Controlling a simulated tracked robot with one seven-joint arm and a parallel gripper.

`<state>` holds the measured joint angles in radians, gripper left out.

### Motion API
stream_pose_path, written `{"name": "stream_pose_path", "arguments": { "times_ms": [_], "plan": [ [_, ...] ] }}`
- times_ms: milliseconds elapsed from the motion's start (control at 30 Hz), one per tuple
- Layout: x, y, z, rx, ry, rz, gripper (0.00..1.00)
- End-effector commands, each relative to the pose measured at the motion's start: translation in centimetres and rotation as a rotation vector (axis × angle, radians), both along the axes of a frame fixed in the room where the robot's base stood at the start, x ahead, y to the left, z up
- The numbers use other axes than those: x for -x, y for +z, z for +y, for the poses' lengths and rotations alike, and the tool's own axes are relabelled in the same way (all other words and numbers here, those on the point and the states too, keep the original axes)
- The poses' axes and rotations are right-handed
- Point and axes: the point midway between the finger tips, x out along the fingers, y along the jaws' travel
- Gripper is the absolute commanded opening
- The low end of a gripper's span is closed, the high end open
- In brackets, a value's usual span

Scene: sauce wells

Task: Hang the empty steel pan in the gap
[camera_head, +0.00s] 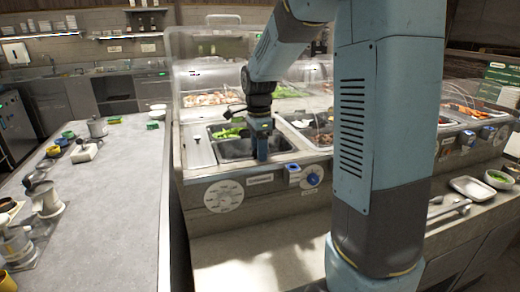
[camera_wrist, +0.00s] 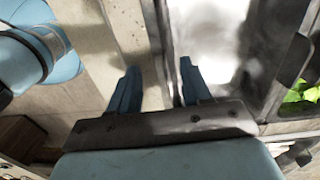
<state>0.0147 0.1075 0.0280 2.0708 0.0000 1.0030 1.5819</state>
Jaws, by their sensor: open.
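The empty steel pan (camera_head: 236,150) sits in the front row of the sauce counter, in front of a pan of green food (camera_head: 228,131). Its shiny bare inside (camera_wrist: 215,40) shows in the wrist view. My gripper (camera_head: 262,158) points down at the pan's front edge. In the wrist view my gripper (camera_wrist: 157,80) has its fingers apart, one over the counter ledge and one over the pan's inside, with the rim between them. I cannot tell whether either finger touches the rim. The pan's lower part is hidden in the counter.
A pale lid or panel (camera_head: 198,146) lies left of the pan. Filled pans (camera_head: 312,125) are to the right, under a clear guard (camera_head: 215,60). A grey worktop (camera_head: 110,200) at left has a clear middle.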

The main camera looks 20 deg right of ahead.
Motion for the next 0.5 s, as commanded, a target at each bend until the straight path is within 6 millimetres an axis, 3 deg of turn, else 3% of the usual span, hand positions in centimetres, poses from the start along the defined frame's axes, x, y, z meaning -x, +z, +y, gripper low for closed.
{"name": "stream_pose_path", "arguments": {
  "times_ms": [500],
  "plan": [
    [-0.7,10.4,-0.4,0.002,-0.004,-0.031,0.48]
  ]
}}
